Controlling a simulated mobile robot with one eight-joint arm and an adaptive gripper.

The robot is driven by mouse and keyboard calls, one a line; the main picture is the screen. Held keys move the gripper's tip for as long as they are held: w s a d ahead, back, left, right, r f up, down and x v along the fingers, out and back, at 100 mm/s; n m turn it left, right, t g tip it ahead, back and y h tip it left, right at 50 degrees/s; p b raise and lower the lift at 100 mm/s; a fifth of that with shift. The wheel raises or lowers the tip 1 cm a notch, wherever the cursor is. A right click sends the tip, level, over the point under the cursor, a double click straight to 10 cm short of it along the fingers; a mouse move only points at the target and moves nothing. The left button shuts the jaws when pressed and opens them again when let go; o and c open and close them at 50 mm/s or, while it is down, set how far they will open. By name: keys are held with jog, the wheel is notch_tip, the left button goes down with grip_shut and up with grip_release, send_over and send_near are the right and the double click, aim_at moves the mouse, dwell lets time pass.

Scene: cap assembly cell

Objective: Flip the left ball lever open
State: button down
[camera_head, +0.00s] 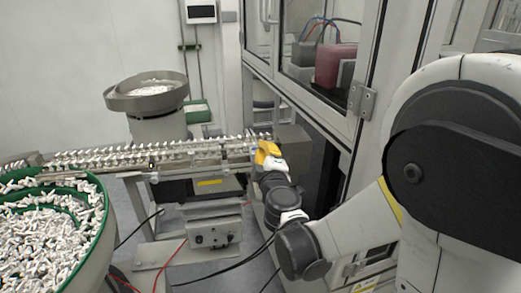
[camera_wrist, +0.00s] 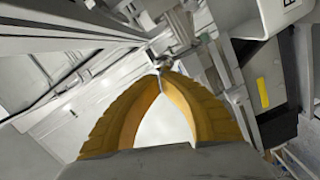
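My gripper (camera_head: 266,151) is at the right end of the feed rail, its yellow fingers pointing at the rail. In the wrist view my gripper (camera_wrist: 160,76) has its two curved yellow fingers meeting at the tips, with a gap only between their bodies. A small silvery rounded part (camera_wrist: 163,61) shows just beyond the fingertips. It may be the ball lever, but it is too small to tell, and I cannot tell whether the tips touch it. No ball lever can be made out in the head view.
A feed rail (camera_head: 150,155) full of small white parts runs across the left. A green-rimmed bowl (camera_head: 101,238) of parts stands front left, and a grey bowl feeder (camera_head: 148,103) behind. A glass-doored cabinet (camera_head: 362,100) stands close on the right. Cables (camera_head: 176,262) cross the floor.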

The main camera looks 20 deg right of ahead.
jog(key=shift+s+d+f+m, duration=0.15)
jog(key=shift+d+m, duration=1.55)
jog(key=shift+m, duration=0.4)
